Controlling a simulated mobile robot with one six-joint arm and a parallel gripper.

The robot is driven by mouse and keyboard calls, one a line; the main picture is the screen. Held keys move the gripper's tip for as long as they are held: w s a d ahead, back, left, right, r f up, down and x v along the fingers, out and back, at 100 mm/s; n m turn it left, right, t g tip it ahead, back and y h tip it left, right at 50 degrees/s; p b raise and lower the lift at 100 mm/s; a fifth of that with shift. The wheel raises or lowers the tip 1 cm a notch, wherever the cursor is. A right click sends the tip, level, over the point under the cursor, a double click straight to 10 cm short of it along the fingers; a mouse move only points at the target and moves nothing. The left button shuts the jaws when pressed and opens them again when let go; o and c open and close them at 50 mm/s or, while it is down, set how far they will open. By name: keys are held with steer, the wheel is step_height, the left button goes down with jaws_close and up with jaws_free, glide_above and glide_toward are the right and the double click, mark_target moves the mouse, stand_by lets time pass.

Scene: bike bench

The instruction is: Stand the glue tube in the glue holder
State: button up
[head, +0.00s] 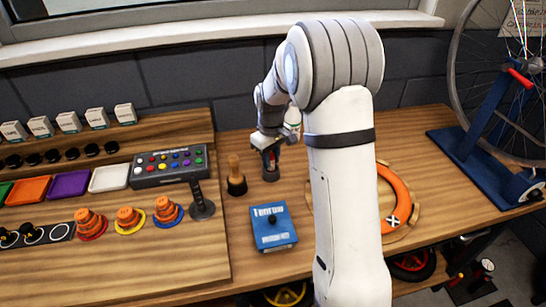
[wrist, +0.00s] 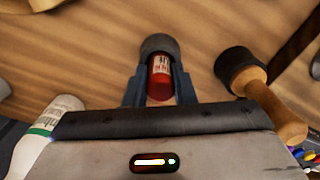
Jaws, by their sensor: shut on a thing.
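The glue tube (wrist: 160,80) is red with a pale label and sits between the two fingers of my gripper (wrist: 158,92) in the wrist view. My gripper is shut on it. The glue holder (wrist: 158,43) is a dark grey round cup right at the tube's far end. The tube's end appears to be at or inside the cup; I cannot tell how deep. In the head view my gripper (head: 268,142) is right above the holder (head: 270,174), which stands on the bench, and a bit of red tube (head: 271,158) shows between them.
A wooden-handled tool with a black base (head: 236,182) stands close left of the holder. A white bottle with green print (wrist: 45,135) is near my gripper in the wrist view. A blue box (head: 272,232) lies in front. An orange ring (head: 398,192) lies to the right.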

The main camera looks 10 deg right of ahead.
steer(key=shift+f, duration=0.15)
steer(key=o, duration=1)
steer(key=shift+o, duration=0.2)
step_height(320, 180, up, 8)
steer(key=shift+f, duration=0.2)
steer(key=shift+s+r, duration=0.15)
steer(key=shift+r, duration=0.15)
steer(key=s+r+m+t, duration=0.1)
steer(key=s+r+m, duration=0.1)
steer(key=s, duration=1.1)
steer(key=s+r+m+t, duration=0.1)
steer(key=s+r+m, duration=0.1)
steer(key=s, duration=1.2)
steer(key=shift+s+d+r+m+t, duration=0.2)
steer(key=shift+d+m+t, duration=0.15)
steer(key=shift+m, duration=0.55)
